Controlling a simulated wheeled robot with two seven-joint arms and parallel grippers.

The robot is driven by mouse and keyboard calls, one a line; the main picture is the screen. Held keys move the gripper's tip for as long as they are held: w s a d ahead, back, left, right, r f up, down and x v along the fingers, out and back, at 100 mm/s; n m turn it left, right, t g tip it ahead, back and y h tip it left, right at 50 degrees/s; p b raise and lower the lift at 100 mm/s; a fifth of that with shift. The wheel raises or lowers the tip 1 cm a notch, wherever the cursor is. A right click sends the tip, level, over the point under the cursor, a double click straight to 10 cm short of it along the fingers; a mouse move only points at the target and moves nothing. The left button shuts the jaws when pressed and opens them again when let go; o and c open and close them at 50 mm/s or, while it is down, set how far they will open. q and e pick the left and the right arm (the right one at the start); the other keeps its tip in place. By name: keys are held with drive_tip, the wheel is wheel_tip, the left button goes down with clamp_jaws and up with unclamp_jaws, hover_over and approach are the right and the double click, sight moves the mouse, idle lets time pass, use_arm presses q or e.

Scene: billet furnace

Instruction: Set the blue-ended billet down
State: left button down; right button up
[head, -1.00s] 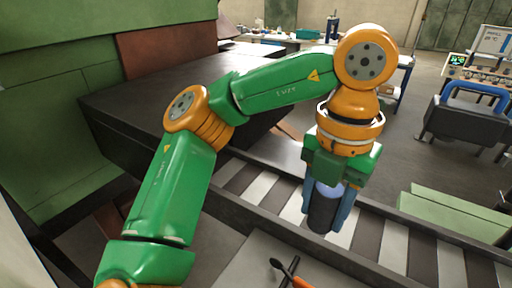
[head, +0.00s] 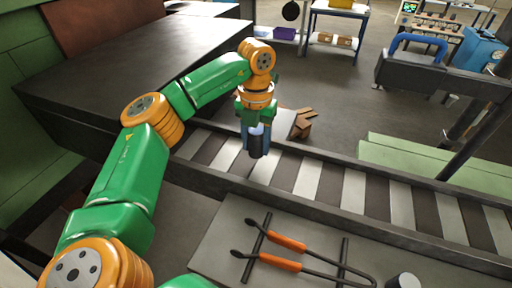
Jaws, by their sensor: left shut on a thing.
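The dark billet (head: 257,150) with a pale blue upper end is upright between the blue fingers of my left gripper (head: 257,141). The gripper points down and is shut on it. The billet's lower end is over the roller conveyor (head: 328,187), among its light and dark rollers. I cannot tell whether it touches them. The gripper hides part of the billet's sides and upper end. My right gripper is not in view.
A grey table (head: 217,245) in front holds tongs (head: 283,263) with orange handles. A dark cylinder with a light top (head: 403,282) stands at the bottom edge. A large dark block (head: 130,62) is at left. The conveyor is clear to the right.

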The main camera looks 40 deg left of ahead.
sight(256, 132)
use_arm(q)
wheel_tip(256, 132, down, 2)
drive_tip(key=shift+s+d+f, duration=0.1)
drive_tip(key=shift+f, duration=0.25)
drive_tip(key=shift+f, duration=0.15)
drive_tip(key=shift+c, duration=1.7)
unclamp_jaws()
drive_tip(key=shift+s, duration=0.1)
wheel_tip(256, 132, up, 7)
drive_tip(key=shift+f+b, duration=0.2)
drive_tip(key=shift+b, duration=0.2)
wheel_tip(256, 132, up, 6)
drive_tip(key=shift+p, duration=0.9)
